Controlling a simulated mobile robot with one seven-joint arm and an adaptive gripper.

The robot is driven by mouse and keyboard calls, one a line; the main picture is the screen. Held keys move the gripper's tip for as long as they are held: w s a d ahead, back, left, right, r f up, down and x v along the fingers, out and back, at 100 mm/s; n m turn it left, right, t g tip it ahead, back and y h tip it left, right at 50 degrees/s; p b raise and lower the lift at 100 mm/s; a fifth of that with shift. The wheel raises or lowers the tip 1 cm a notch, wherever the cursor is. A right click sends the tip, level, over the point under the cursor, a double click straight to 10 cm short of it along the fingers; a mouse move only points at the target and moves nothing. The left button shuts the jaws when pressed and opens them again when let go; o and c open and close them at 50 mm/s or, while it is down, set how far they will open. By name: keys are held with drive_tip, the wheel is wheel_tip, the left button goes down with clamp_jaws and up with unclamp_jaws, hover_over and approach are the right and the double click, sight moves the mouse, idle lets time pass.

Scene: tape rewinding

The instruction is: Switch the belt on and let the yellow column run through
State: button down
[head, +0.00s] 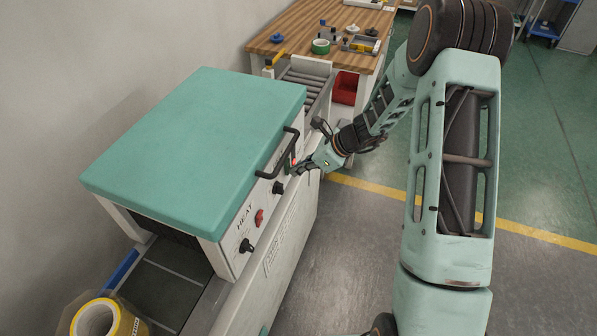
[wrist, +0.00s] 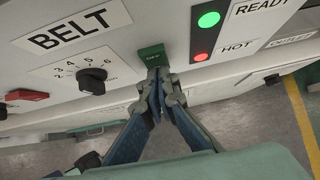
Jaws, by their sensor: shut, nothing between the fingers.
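The yellow column (head: 110,318), wrapped in clear film with an open round top, stands at the infeed end of the conveyor belt (head: 168,268), bottom left in the head view. The belt runs into a white machine with a teal lid (head: 195,135). My gripper (head: 303,168) is at the machine's front panel. In the wrist view its fingers (wrist: 158,84) are shut and empty, with the tips at a green switch (wrist: 151,54) beside the BELT label (wrist: 72,30). The tips cover its lower part; I cannot tell whether they touch or press it.
A numbered knob (wrist: 92,78) and a red switch (wrist: 27,94) sit left of the green switch. A green lamp (wrist: 208,19) and a red lamp (wrist: 200,57) glow to the right. A black lid handle (head: 278,155) juts out above the panel. Rollers (head: 308,82) lead to a wooden table (head: 290,38).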

drive_tip(key=shift+a+f, duration=0.1)
drive_tip(key=shift+f, duration=0.05)
wheel_tip(320, 180, up, 2)
drive_tip(key=shift+p, duration=0.6)
drive_tip(key=d+f+v, duration=0.1)
drive_tip(key=d+v, duration=0.1)
drive_tip(key=v, duration=1.1)
drive_tip(key=shift+s+f, duration=0.35)
drive_tip(key=shift+f, duration=0.05)
drive_tip(key=shift+a, duration=0.1)
